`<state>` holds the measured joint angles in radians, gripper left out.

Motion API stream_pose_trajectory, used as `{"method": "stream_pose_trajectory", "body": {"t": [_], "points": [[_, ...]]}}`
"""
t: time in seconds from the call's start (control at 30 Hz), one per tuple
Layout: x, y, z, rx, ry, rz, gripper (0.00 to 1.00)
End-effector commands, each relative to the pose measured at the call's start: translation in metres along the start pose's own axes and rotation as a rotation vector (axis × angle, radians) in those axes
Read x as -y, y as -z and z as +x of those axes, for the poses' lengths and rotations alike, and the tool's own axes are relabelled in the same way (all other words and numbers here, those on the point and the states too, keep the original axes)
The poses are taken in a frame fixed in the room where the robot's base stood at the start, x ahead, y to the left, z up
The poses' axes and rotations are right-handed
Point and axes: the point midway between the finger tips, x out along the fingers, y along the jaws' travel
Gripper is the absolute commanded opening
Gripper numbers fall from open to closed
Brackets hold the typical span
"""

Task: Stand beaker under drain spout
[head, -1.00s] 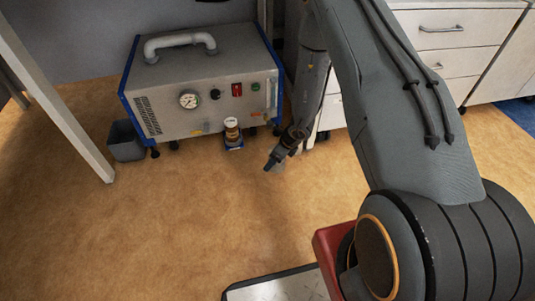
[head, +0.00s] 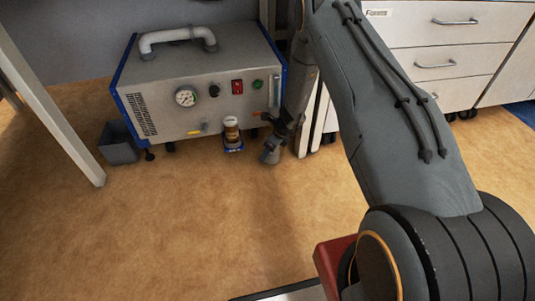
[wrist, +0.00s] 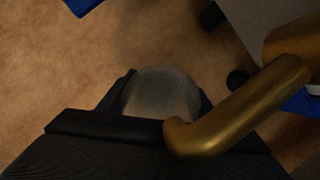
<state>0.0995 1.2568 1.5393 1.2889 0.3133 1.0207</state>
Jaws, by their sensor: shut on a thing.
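My gripper (head: 273,143) is low in front of the right end of the grey machine (head: 200,85). It is shut on the beaker, a cloudy, see-through round vessel (wrist: 160,90) between the dark fingers in the wrist view. In the head view the beaker (head: 268,155) is small and hard to make out, close to the floor; I cannot tell whether it touches it. The brass drain spout (wrist: 245,105) comes in from the right in the wrist view. Its bent end overlaps the beaker's lower right edge in the picture; the height between them cannot be told.
A grey bin (head: 119,145) stands left of the machine. White drawers (head: 450,60) are at the right. The floor (head: 190,220) in front is clear.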

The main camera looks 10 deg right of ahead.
Motion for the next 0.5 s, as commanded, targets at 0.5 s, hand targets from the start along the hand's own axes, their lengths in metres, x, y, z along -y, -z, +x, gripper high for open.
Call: {"method": "stream_pose_trajectory", "body": {"t": [0.5], "points": [[0.002, -0.0002, 0.005, 0.0, 0.0, -0.001, 0.67]]}}
